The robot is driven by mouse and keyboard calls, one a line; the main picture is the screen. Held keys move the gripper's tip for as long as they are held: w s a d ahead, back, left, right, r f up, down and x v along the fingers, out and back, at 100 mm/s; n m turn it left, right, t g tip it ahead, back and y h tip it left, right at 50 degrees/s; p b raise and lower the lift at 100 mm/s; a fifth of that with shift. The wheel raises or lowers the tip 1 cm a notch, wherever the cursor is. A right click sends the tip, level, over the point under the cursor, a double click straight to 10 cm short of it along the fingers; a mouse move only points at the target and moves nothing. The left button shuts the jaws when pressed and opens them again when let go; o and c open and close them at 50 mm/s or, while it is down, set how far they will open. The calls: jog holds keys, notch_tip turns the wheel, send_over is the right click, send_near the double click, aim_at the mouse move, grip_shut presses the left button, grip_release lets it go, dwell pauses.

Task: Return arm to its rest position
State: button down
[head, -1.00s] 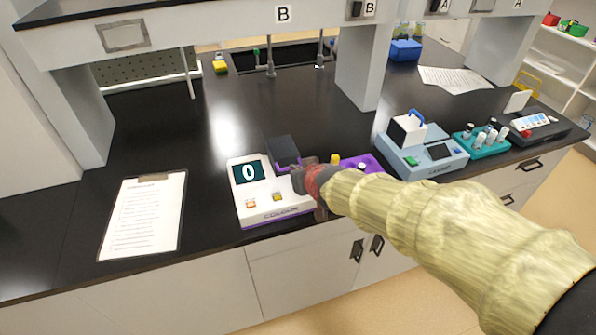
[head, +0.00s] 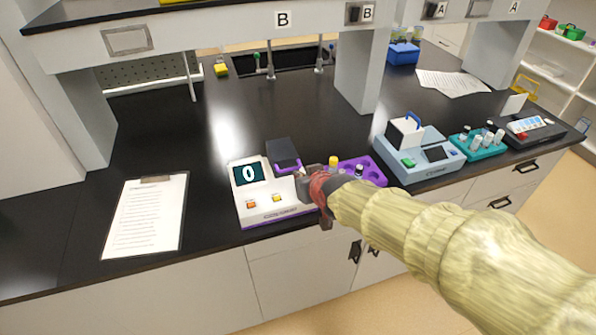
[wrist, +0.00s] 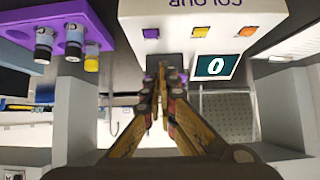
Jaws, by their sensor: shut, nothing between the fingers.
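My arm (head: 430,225) is in a pale yellow sleeve and reaches in from the lower right in the head view. My gripper (head: 308,190) is over the right front part of the white and purple colour meter (head: 262,212), whose display shows 0. In the wrist view my gripper (wrist: 163,85) has its fingers together with nothing between them. The meter (wrist: 215,28) is beyond the fingertips there. Whether the fingers touch the meter cannot be told.
A purple rack (head: 372,172) with capped vials stands right of the meter. A blue-grey device (head: 425,165), a teal vial rack (head: 470,152) and a dark device (head: 535,130) are further right. A clipboard (head: 146,215) lies left. The shelf post (head: 362,75) rises behind.

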jog(key=s+d+f+b, duration=0.1)
jog(key=s+d+f, duration=0.1)
jog(key=s, duration=0.3)
jog(key=shift+f, duration=0.35)
jog(key=s+d+f+g+h, duration=0.1)
jog(key=s+d+f+g, duration=0.1)
jog(key=s, duration=0.3)
jog(key=s+d+f+g, duration=0.2)
jog(key=s+d, duration=0.1)
jog(key=s, duration=0.3)
jog(key=s+d+r+m+h, duration=0.1)
jog(key=s+d+r+m, duration=0.1)
jog(key=s+d+r, duration=0.3)
jog(key=s+d+r+m+h, duration=0.1)
jog(key=s+d+r+m, duration=0.1)
jog(key=s+d+r, duration=0.4)
jog(key=d, duration=0.4)
jog(key=shift+s+r+h, duration=0.25)
jog(key=shift+s+h, duration=0.1)
jog(key=shift+h, duration=0.05)
